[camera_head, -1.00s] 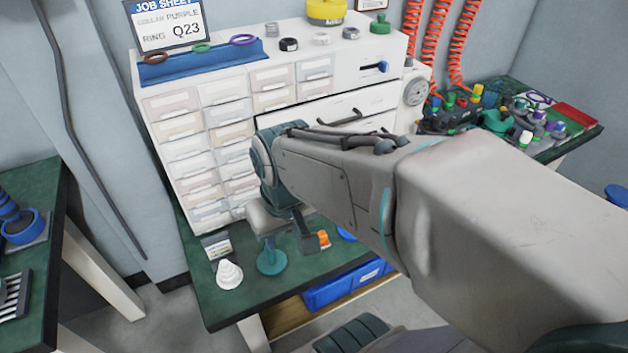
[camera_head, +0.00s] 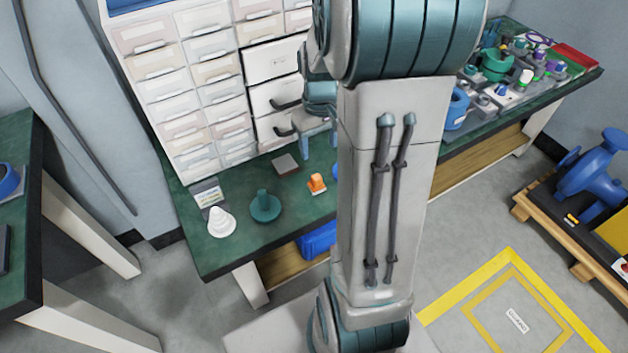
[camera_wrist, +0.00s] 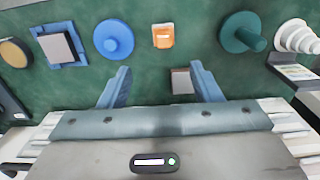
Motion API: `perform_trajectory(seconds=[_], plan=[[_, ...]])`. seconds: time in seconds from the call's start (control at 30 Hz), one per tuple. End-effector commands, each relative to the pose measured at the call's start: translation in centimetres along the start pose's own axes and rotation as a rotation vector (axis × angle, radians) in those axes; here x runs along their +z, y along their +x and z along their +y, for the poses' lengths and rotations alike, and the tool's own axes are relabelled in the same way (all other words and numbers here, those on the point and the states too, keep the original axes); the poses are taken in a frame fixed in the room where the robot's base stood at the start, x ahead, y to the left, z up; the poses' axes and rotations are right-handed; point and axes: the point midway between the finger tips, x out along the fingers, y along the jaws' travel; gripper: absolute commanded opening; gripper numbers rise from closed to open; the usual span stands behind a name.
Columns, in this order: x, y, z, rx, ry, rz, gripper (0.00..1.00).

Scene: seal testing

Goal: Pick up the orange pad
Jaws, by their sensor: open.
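The orange pad (camera_head: 317,183) is a small orange block standing on the green bench in front of the drawer cabinet. In the wrist view the orange pad (camera_wrist: 163,37) lies beyond my fingertips, roughly in line with the gap between them. My gripper (camera_wrist: 160,72) is open and empty, its two blue fingers spread apart. In the head view my gripper (camera_head: 318,128) is partly hidden by my own arm, above the bench and behind the pad, near the drawers. The pad is apart from the fingers.
A teal knobbed disc (camera_head: 265,207) and a white stepped cone (camera_head: 221,221) stand left of the pad. A flat grey-brown square (camera_head: 285,163) lies behind it. The wrist view also shows a blue disc (camera_wrist: 113,39) beside the pad. The drawer cabinet (camera_head: 205,85) rises behind.

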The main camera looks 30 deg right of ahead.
Motion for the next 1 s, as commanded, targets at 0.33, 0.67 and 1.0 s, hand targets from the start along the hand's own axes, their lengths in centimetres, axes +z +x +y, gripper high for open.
perform_trajectory(seconds=[0.33, 0.67, 1.0], plan=[[0.1, 6.5, -0.1, -0.001, 0.0, -0.002, 0.58], [0.2, 9.8, -0.5, -0.001, 0.0, -0.003, 0.58], [0.1, 12.4, -0.6, 0.0, 0.001, 0.0, 0.58]])
